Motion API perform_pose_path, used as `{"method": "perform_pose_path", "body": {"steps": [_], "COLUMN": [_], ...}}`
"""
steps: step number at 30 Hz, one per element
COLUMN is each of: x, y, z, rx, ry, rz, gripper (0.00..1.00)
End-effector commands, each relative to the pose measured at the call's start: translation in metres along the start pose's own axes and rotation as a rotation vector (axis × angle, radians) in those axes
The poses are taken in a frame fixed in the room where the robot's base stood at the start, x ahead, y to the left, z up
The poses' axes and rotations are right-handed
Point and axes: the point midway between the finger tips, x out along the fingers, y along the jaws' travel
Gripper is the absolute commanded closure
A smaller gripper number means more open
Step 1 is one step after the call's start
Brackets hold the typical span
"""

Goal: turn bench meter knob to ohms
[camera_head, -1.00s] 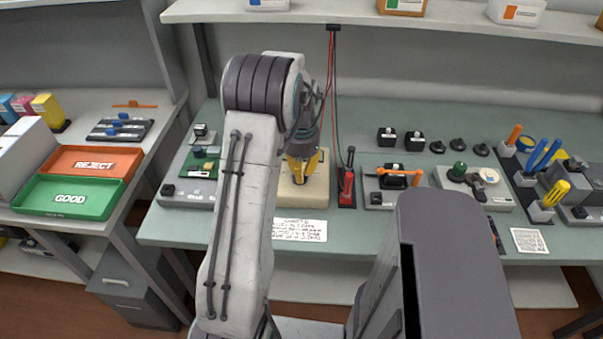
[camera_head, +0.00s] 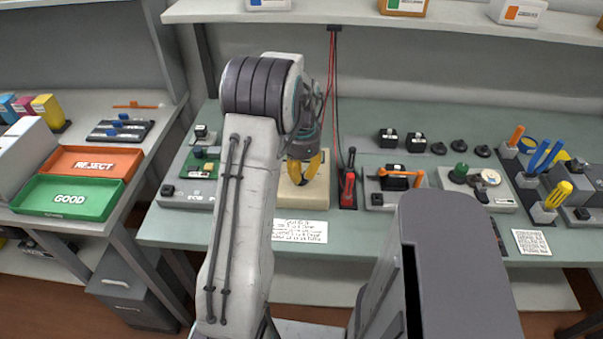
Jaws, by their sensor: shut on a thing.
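The bench meter (camera_head: 317,197) is a cream box on the green bench, just right of my forearm. My gripper (camera_head: 303,182), with yellow fingers, points down over the top of the meter. The fingers are shut on the knob, which they hide. The knob's pointer and the dial marks, including ohms, cannot be read from here.
A red probe tool (camera_head: 348,187) stands close to the meter's right, with red and black leads hanging above it. A fixture with a green board (camera_head: 203,165) is at the left. A paper note (camera_head: 300,231) lies in front of the meter.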

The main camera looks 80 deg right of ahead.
Motion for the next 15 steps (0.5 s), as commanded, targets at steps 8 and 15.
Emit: {"method": "perform_pose_path", "body": {"steps": [8,15], "x": [0.0022,0.0014], "y": [0.0013,0.0009], "z": [0.0007,0.0004], "rx": [0.002,0.001], "ry": [-0.004,-0.002], "rz": [0.005,0.003], "gripper": [1.00,0.66]}}
